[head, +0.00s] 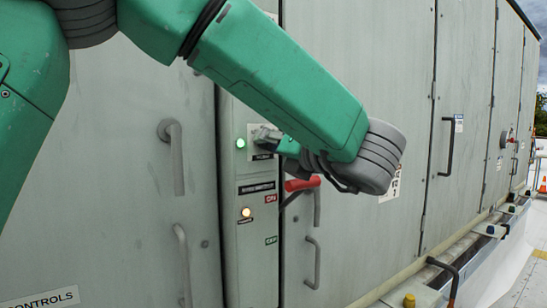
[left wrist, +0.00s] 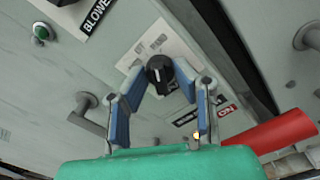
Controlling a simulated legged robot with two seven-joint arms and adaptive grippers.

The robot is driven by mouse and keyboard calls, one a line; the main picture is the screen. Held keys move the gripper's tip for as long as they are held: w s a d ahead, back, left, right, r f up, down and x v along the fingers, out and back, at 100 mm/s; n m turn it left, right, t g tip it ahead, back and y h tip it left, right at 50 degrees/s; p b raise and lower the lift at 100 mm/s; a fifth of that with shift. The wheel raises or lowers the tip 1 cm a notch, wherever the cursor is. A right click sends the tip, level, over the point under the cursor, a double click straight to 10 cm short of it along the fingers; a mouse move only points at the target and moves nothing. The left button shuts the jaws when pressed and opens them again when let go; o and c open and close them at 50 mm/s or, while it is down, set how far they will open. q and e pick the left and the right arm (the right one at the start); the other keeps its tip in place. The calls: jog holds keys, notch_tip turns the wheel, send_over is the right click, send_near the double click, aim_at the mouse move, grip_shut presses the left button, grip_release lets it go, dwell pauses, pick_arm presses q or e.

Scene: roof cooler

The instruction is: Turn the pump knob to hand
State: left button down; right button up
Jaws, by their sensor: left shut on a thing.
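The black knob (left wrist: 157,76) shows in the left wrist view, with a small white mark on it, on a white printed plate (left wrist: 150,45). The print is too small to read, so I cannot tell which setting the mark points at. My left gripper (left wrist: 160,72) has its two blue-padded fingers closed around the knob from both sides. In the head view my left gripper (head: 268,138) is at the narrow control panel (head: 250,262), and its fingers and wrist hide the knob. My right gripper is in neither view.
A red-handled lever (head: 302,184) juts out just below my left wrist. A lit green lamp (head: 240,143) and a lit amber lamp (head: 246,212) sit on the panel. Grey door handles (head: 174,155) stick out at the left; another handle (head: 449,146) is at the right.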

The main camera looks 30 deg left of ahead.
pick_arm(q)
jog(key=shift+r+m+b, duration=0.15)
jog(key=shift+m+b, duration=0.45)
jog(key=shift+m, duration=0.9)
jog(key=shift+w, duration=0.1)
jog(key=c, duration=1.5)
grip_release()
jog(key=shift+o, duration=1.1)
jog(key=shift+w+a, duration=0.1)
jog(key=shift+w+a+f, duration=0.1)
jog(key=shift+f, duration=0.1)
jog(key=shift+s, duration=0.2)
jog(key=v, duration=1.2)
jog(key=shift+w, duration=0.2)
